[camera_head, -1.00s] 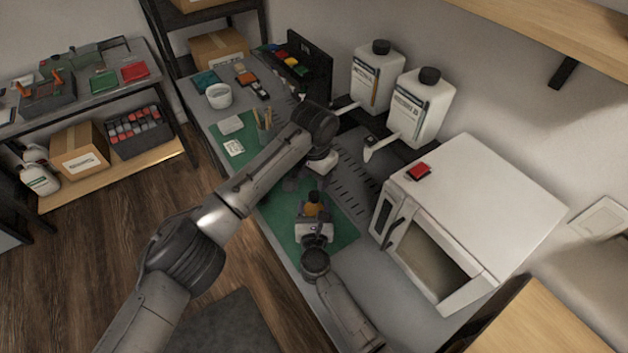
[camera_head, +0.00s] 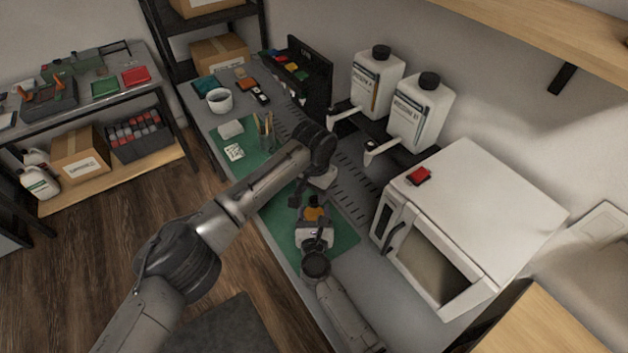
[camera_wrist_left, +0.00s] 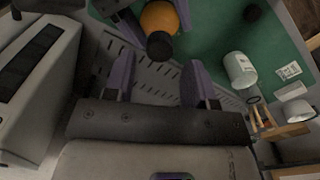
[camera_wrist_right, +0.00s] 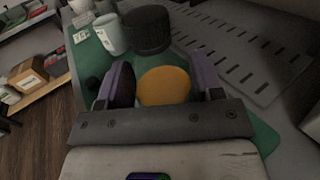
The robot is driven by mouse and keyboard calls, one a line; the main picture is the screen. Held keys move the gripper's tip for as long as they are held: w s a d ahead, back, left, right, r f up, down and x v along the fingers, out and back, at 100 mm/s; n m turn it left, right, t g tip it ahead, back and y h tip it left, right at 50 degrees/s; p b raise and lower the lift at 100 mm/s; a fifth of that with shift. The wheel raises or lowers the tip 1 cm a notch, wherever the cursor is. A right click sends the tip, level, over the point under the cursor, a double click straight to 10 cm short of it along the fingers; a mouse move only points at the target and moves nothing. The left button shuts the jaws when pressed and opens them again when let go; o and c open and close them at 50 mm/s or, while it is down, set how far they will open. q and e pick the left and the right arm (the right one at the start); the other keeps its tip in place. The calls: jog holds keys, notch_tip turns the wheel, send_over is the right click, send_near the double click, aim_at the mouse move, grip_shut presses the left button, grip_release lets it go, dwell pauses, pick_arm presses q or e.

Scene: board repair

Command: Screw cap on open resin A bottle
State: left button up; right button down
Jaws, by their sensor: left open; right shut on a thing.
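An orange bottle (camera_head: 314,213) with a black top stands over the green mat. My right gripper (camera_wrist_right: 165,90) is shut on the bottle; its orange body shows between the fingers in the right wrist view (camera_wrist_right: 165,84). The black top (camera_wrist_left: 160,46) also shows in the left wrist view; I cannot tell whether it is a cap or the neck. My left gripper (camera_wrist_left: 160,82) is open and empty close beside the bottle's top, its fingers pointing toward it.
A white labelled jar (camera_wrist_left: 240,70) and a holder with wooden-handled tools (camera_head: 266,135) stand nearby on the green mat (camera_head: 345,235). A white oven (camera_head: 470,210) stands at right. Two white dispenser bottles (camera_head: 376,82) hang at the back. A slotted metal plate (camera_wrist_right: 235,45) lies behind the mat.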

aim_at(314, 199)
pick_arm(q)
jog(key=shift+f, duration=1.6)
jog(key=shift+c, duration=0.4)
jog(key=c, duration=0.9)
jog(key=o, duration=1.1)
jog(key=shift+r, duration=0.1)
notch_tip(314, 199, up, 12)
jog(key=shift+f, duration=0.1)
